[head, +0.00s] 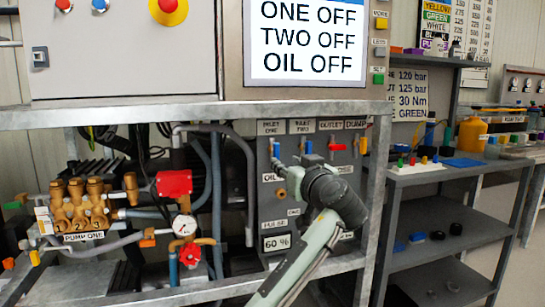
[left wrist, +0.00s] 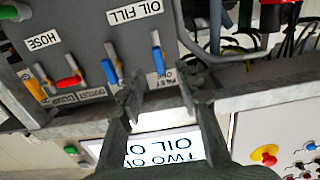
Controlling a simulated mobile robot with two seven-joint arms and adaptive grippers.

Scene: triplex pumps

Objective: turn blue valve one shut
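Blue valve one (head: 276,149) is on the grey panel under the label INLET ONE, with its lever upright. In the left wrist view, which is upside down, its lever (left wrist: 157,54) stands beyond and between the fingertips. My left gripper (head: 284,166) is at the panel, close to this lever. In the wrist view the gripper (left wrist: 160,92) has its two fingers apart with nothing held. I cannot tell whether a finger touches the lever. My right gripper is in neither view.
Blue valve two (head: 307,147), a red lever (head: 337,147) and an orange lever (head: 363,146) sit close by on the right. The screen (head: 305,42) reads ONE OFF, TWO OFF, OIL OFF. A brass pump (head: 80,205) and hoses stand left. A metal frame post (head: 377,200) is right.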

